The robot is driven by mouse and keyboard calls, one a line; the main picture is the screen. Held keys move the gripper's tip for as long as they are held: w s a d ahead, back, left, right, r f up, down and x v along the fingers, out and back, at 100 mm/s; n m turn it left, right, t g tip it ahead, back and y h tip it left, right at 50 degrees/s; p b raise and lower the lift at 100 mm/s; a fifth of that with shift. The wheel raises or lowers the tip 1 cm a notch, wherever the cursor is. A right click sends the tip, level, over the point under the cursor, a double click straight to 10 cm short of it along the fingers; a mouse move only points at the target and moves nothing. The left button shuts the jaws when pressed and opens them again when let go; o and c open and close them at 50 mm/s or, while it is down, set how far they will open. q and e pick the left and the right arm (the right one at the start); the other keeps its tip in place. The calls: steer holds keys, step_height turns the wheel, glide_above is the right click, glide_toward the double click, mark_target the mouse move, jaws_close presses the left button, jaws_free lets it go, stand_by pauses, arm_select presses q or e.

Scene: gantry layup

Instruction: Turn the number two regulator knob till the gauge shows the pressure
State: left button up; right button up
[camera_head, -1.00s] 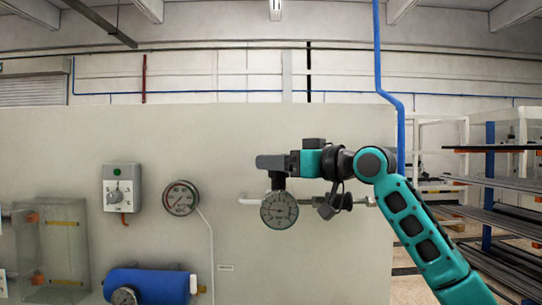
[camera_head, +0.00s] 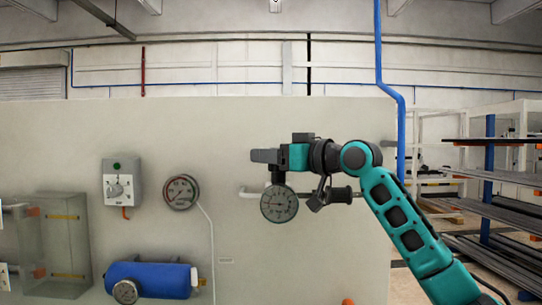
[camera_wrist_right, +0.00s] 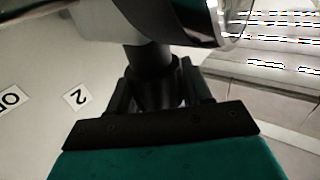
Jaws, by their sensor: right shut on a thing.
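The number two regulator's round gauge (camera_head: 279,203) hangs on the panel's pipe in the head view, with a pale dial. Its needle is too small to read. My right gripper (camera_head: 270,157) reaches in from the right, just above this gauge. In the right wrist view, my right gripper (camera_wrist_right: 157,95) is shut on the dark knob (camera_wrist_right: 152,62), with one finger on either side. A label "2" (camera_wrist_right: 78,97) lies on the panel to the left. A shiny rounded metal part (camera_wrist_right: 175,15) covers the top. My left gripper is not in view.
The pale panel (camera_head: 230,130) carries a grey switch box (camera_head: 122,183), a second gauge (camera_head: 181,192) and a blue tank (camera_head: 150,280). A clear box (camera_head: 55,240) stands at the lower left. Racks (camera_head: 490,200) stand at the right.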

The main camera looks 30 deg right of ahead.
steer(key=shift+c, duration=0.6)
steer(key=shift+h, duration=0.4)
